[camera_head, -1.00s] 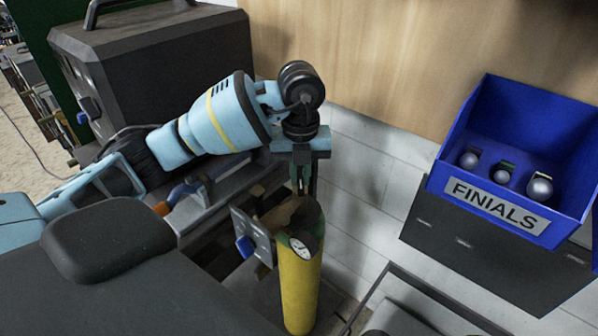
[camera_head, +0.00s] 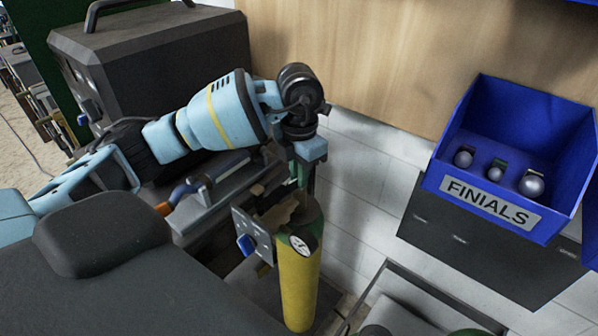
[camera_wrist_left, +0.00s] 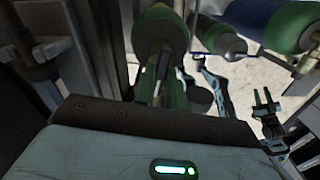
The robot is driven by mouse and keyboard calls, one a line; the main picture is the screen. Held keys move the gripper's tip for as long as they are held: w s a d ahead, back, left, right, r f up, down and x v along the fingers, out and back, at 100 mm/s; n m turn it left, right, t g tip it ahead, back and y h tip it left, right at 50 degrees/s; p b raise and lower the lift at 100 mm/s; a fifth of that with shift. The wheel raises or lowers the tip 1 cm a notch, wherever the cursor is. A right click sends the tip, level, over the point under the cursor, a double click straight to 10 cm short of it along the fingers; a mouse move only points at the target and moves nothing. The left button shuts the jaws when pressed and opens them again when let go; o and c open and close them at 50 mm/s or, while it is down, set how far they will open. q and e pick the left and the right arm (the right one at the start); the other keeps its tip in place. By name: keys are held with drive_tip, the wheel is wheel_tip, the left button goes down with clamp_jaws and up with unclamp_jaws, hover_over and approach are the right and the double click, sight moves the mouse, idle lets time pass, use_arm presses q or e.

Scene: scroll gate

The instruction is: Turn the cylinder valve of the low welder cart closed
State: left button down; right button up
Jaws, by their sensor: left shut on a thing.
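The yellow gas cylinder (camera_head: 298,285) with a green shoulder stands upright on the low welder cart, in the lower middle of the head view. In the left wrist view the fingers (camera_wrist_left: 165,85) reach toward the cylinder's green and brown top (camera_wrist_left: 160,35); the grip itself is dark and hard to make out. My right gripper is not in view.
A big dark welder box (camera_head: 160,60) stands behind my left arm. A small panel with a blue knob (camera_head: 246,244) is just left of the cylinder. A blue FINIALS bin (camera_head: 490,205) hangs at the right. The wall (camera_head: 360,170) is close behind the cylinder.

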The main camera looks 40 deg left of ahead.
use_arm(q)
drive_tip(key=m, duration=0.3)
drive_tip(key=shift+m, duration=0.4)
drive_tip(key=m+b, duration=0.1)
drive_tip(key=m, duration=0.3)
drive_tip(key=shift+f, duration=0.1)
drive_tip(key=m, duration=0.4)
drive_tip(key=shift+m+b, duration=0.75)
drive_tip(key=shift+m, duration=1.15)
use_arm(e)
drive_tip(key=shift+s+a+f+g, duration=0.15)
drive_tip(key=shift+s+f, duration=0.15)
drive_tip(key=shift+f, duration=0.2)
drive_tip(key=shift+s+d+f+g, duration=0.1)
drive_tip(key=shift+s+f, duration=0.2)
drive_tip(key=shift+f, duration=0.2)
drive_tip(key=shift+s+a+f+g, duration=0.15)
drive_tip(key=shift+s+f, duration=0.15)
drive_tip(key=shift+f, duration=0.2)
use_arm(q)
drive_tip(key=c, duration=1.5)
unclamp_jaws()
drive_tip(key=shift+o, duration=0.2)
